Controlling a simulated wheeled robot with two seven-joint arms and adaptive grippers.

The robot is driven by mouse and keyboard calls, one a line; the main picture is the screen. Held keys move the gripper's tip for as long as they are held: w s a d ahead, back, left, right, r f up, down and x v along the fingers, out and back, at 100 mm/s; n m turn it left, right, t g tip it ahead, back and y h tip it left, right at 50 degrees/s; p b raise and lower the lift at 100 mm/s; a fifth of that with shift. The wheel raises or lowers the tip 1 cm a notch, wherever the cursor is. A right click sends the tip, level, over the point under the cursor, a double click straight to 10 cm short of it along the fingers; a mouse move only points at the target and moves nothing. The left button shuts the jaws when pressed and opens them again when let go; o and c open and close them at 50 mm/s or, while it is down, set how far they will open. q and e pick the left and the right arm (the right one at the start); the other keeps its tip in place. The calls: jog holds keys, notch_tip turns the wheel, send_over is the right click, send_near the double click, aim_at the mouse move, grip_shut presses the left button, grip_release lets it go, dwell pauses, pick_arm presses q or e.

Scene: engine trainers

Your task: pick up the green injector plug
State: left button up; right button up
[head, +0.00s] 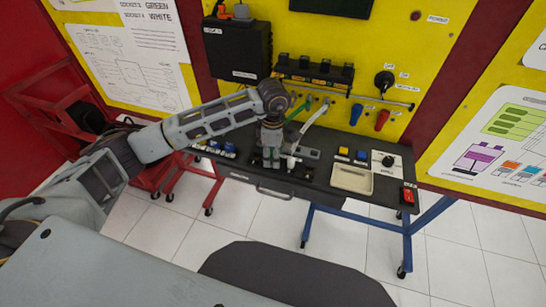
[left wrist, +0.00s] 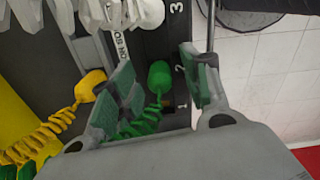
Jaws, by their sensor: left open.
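The green injector plug (left wrist: 158,75) is a rounded green piece on a coiled green cord (left wrist: 140,122) in the left wrist view. It lies between the two spread fingers of my left gripper (left wrist: 157,62), with visible gaps beside it. The gripper's green pads do not close on it. In the head view my left gripper (head: 271,157) points down over the dark bench, and a green cord (head: 298,109) runs up to the board behind it. The plug itself is hidden or too small there. My right gripper is not in view.
A yellow plug (left wrist: 90,84) lies left of the left finger, and a white plug (left wrist: 143,12) is beyond. Numbers 1, 2 and 3 mark the dark bench strip. A beige tray (head: 352,178) and a red switch (head: 408,196) sit on the bench (head: 325,187) to the right.

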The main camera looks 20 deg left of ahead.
pick_arm(q)
jog(key=shift+f, duration=0.3)
jog(key=c, duration=1)
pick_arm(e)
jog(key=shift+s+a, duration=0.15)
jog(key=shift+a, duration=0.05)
